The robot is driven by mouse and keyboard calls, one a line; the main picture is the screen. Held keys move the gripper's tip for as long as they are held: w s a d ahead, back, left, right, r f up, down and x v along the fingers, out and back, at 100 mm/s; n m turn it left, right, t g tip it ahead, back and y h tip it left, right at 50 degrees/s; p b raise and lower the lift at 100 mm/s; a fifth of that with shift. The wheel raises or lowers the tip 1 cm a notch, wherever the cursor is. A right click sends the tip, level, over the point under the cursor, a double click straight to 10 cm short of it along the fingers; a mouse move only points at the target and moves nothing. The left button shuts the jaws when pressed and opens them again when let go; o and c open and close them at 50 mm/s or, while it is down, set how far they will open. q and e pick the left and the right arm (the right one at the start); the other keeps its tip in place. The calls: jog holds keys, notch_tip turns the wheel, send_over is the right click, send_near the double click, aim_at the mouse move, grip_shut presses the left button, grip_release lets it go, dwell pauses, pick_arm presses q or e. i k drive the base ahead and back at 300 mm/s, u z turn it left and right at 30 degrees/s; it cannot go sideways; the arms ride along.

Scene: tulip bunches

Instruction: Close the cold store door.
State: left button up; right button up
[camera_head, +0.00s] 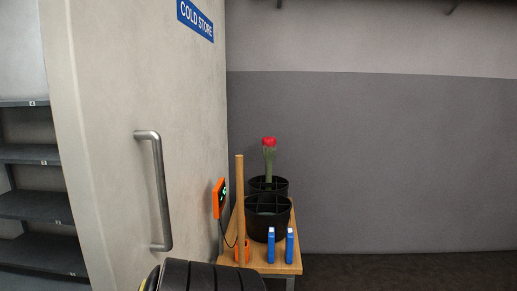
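The cold store door (110,120) is a large pale grey panel at the left, with a blue "COLD STORE" sign (195,19) near its top. A vertical metal bar handle (159,190) is on its face. Left of the door's edge I see into a space with dark shelves (35,205), so the door stands open. A dark ribbed part, probably one of my arm links, shows at the bottom centre, below and right of the handle. No fingertips of either gripper show.
A small wooden table (285,266) beyond the door holds black buckets (267,217), a red tulip bunch (269,155), blue items (290,246), a wooden post (240,210) and an orange device (219,198). The dark floor (420,270) at the right is clear.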

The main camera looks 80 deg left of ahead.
aim_at(137, 89)
jog(key=u, duration=3)
jog(key=i, duration=0.5)
jog(key=u, duration=0.05)
